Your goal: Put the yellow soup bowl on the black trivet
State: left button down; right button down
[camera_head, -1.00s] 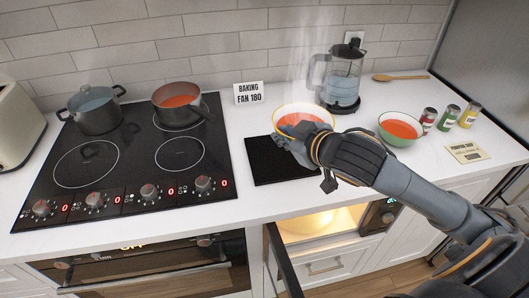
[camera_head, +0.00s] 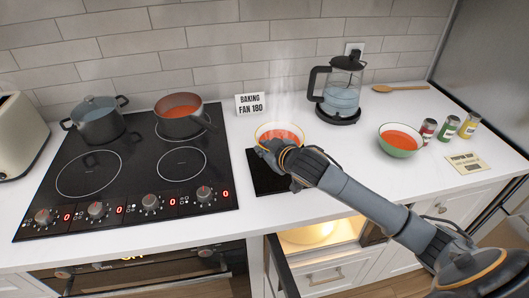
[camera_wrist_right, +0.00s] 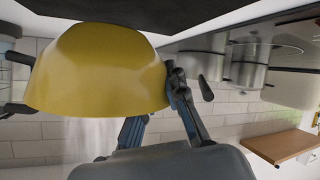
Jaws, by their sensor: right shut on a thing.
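The yellow soup bowl (camera_head: 280,129) holds red, steaming soup and looks upright over the back part of the black trivet (camera_head: 266,184). Its yellow outside fills the left of the upside-down right wrist view (camera_wrist_right: 100,72), with the dark trivet (camera_wrist_right: 150,14) close to its base. I cannot tell whether they touch. My right gripper (camera_head: 270,150) is shut on the bowl's near side; its fingers also show in the wrist view (camera_wrist_right: 166,112). It hides part of the bowl and the trivet. My left gripper is not in view.
A glass kettle (camera_head: 340,92) stands behind right of the bowl. A green bowl of soup (camera_head: 400,139) and several cans stand farther right. The cooktop (camera_head: 130,178) with two pots is left of the trivet. A lit compartment (camera_head: 312,233) is open below the counter edge.

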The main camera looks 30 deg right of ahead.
jog(key=shift+f, duration=0.85)
jog(key=shift+f, duration=0.1)
jog(key=c, duration=1.4)
grip_release()
jog(key=shift+f, duration=0.1)
jog(key=shift+s, duration=0.1)
jog(key=b+v, duration=0.1)
jog(key=v, duration=1)
jog(key=shift+s+r, duration=0.35)
jog(key=shift+s, duration=0.1)
